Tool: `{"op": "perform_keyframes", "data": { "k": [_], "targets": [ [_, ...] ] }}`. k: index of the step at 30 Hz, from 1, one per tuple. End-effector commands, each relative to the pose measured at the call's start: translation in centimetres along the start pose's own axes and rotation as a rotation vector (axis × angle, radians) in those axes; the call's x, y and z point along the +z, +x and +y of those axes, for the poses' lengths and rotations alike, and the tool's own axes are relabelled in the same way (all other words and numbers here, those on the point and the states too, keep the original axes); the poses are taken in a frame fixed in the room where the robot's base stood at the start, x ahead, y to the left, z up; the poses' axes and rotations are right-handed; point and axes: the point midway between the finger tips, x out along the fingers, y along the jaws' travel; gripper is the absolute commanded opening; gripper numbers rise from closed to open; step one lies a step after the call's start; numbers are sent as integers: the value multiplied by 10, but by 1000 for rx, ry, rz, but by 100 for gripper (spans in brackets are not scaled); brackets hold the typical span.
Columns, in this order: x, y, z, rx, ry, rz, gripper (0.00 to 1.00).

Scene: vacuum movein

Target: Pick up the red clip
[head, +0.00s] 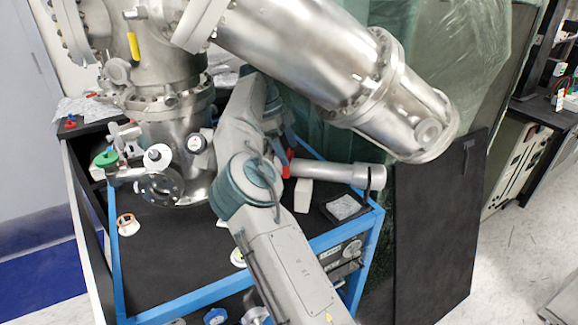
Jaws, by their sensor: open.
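A small red piece (287,163) shows in the head view just right of my arm, beside the left end of a metal cylinder. It may be the red clip, but it is partly hidden and its shape is unclear. A smaller red item (70,123) sits on the black corner ledge at the far left. My arm reaches up from the bottom across the black tabletop, and its far part bends behind the upper link.
A large steel vacuum chamber (350,80) overhangs the blue-framed black table (175,265). The metal cylinder (340,174), a white block (303,195) and a small black tray (343,207) are at the right. A flanged column with valves (170,125) stands left. Open tabletop lies front left.

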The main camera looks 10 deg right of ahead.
Motion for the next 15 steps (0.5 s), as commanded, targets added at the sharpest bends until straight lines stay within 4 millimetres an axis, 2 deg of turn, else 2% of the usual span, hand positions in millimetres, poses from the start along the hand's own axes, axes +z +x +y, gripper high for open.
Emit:
{"op": "perform_keyframes", "data": {
  "k": [1, 6, 15],
  "targets": [
    [2, 12, 0, 1, -1, -3, 90],
    [1, 28, 0, 1, 0, -2, 90],
    [0, 30, 0, 0, 0, 1, 90]
  ]
}}
